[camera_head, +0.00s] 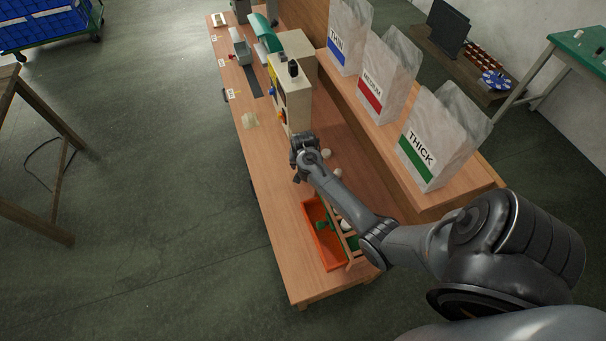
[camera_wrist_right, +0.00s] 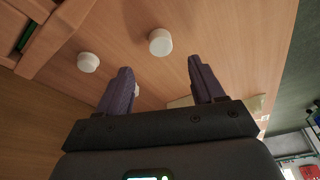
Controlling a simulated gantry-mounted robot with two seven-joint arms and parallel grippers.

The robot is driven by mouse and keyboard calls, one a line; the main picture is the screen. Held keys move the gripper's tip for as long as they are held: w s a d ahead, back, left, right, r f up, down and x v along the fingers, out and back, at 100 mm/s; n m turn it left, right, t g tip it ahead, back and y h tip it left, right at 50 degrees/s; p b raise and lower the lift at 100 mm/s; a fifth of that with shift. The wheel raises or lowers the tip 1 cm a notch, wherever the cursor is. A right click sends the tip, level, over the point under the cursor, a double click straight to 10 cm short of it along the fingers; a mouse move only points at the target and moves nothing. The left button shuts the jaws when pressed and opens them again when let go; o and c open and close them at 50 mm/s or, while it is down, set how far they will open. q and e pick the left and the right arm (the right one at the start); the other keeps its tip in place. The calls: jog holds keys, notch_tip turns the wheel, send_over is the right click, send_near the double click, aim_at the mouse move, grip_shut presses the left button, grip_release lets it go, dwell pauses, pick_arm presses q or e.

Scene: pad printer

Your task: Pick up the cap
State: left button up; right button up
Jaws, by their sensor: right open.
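Several small round white caps stand apart on the wooden bench. In the right wrist view one cap (camera_wrist_right: 160,41) lies beyond and between my fingertips, a second cap (camera_wrist_right: 88,62) is to the left, and a third cap (camera_wrist_right: 136,91) is partly hidden behind the left finger. In the head view two caps show just right of my gripper, a cap (camera_head: 326,154) and another cap (camera_head: 337,172). My right gripper (camera_wrist_right: 159,65) is open and empty above the bench; it also shows in the head view (camera_head: 298,177). My left gripper is not in view.
An orange tray (camera_head: 312,213) with green pieces and a wooden rack (camera_head: 352,254) stand at the bench's near end. The beige printer (camera_head: 294,85) stands behind my gripper. Paper bags, including a THICK bag (camera_head: 425,140), line the right shelf.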

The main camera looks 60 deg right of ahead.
jog(key=shift+f, duration=0.6)
jog(key=shift+w+d+f, duration=0.15)
jog(key=shift+d+f, duration=0.05)
jog(key=shift+f, duration=0.1)
jog(key=x, duration=0.2)
jog(key=b+x, duration=0.1)
jog(key=shift+a+f, duration=0.15)
jog(key=shift+f, duration=0.3)
jog(key=shift+w+d+f+b, duration=0.1)
jog(key=shift+d+f+b, duration=0.2)
jog(key=shift+f, duration=0.3)
jog(key=shift+a, duration=0.1)
jog(key=c, duration=1.1)
